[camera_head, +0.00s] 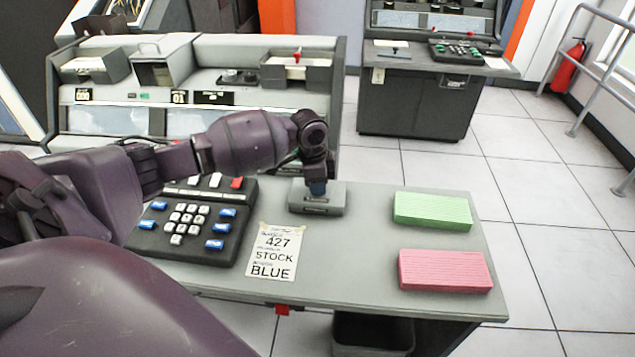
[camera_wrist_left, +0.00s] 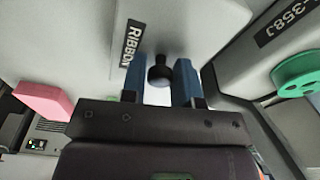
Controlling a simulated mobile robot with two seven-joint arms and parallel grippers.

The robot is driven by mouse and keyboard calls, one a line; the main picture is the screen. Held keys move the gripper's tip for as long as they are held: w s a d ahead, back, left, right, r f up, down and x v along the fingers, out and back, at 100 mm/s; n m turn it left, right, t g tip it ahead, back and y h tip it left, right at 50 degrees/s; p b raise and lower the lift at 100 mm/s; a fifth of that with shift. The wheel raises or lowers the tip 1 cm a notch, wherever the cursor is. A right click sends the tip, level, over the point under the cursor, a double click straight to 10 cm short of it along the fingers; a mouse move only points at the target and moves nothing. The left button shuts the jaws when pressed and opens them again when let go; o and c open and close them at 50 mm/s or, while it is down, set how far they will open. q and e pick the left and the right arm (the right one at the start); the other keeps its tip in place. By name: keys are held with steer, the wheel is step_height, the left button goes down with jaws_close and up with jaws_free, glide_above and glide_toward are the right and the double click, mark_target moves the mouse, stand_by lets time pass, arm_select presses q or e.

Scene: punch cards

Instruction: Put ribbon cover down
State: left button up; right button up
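In the left wrist view, a pale grey panel marked RIBBON (camera_wrist_left: 103,28) fills the upper middle. A round black knob (camera_wrist_left: 160,74) shows between the two blue fingers of my left gripper (camera_wrist_left: 159,80). The fingers flank the knob closely; whether they press on it I cannot tell. In the head view my left arm reaches right across the desk, and the left gripper (camera_head: 317,187) is at a small grey box (camera_head: 333,202) with a dark label on its front. The gripper hides part of that box, and the label is too small to read. My right gripper is not in view.
A black keypad (camera_head: 227,247), a paper note (camera_head: 273,252), green cards (camera_head: 432,210) and pink cards (camera_head: 445,270) lie on the grey desk (camera_head: 350,270). A green reel (camera_wrist_left: 299,72) is at the right in the wrist view. The floor right of the desk is clear.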

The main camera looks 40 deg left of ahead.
arm_select(q)
steer(key=o, duration=0.3)
steer(key=shift+o, duration=0.2)
step_height(320, 180, up, 12)
steer(key=s+a+p, duration=0.1)
steer(key=p, duration=0.2)
stand_by(0.7)
